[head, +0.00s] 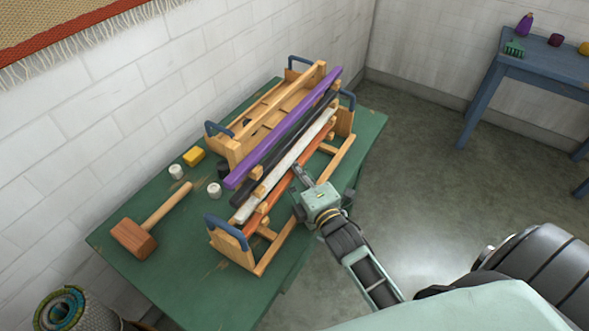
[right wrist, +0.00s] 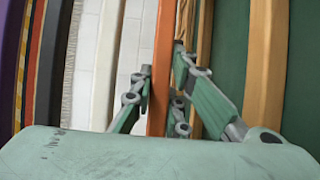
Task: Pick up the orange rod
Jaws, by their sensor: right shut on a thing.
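The orange rod (head: 272,199) lies lengthwise in a wooden rack (head: 262,268), the nearest of several parallel rods. My right gripper (head: 299,181) reaches it from the right, near its middle. In the right wrist view the orange rod (right wrist: 163,50) runs between the two fingers of my right gripper (right wrist: 162,75), which are shut on it. My left gripper is not in view.
A white rod (head: 297,160), a black rod (head: 283,147) and a purple rod (head: 290,120) lie beside it. The rack stands on a green table (head: 180,270) against a white wall. A mallet (head: 135,238), white spools and a yellow block (head: 194,156) lie left of it.

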